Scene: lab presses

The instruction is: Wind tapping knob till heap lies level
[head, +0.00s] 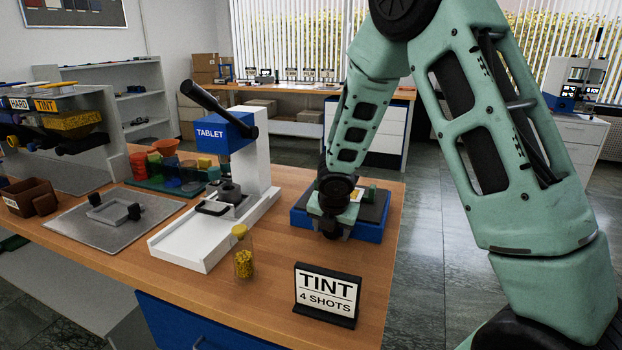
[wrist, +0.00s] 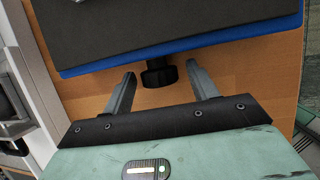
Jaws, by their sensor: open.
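A black tapping knob (wrist: 159,73) sticks out from the near edge of a blue-based block with a dark grey top (wrist: 130,30) in the wrist view. My gripper (wrist: 163,78) is open, with one finger on each side of the knob and a gap on both sides. In the head view, my gripper (head: 331,228) is at the front of the blue-based block (head: 370,222), and my wrist hides the knob there. A heap cannot be made out on the block, since my arm covers part of its top.
A white and blue TABLET press (head: 226,134) with a black lever stands left of the block. A yellow-capped jar (head: 243,262) of yellow grains and a TINT 4 SHOTS sign (head: 327,292) stand in front. A metal plate (head: 75,237) and colored cups (head: 165,146) lie farther left.

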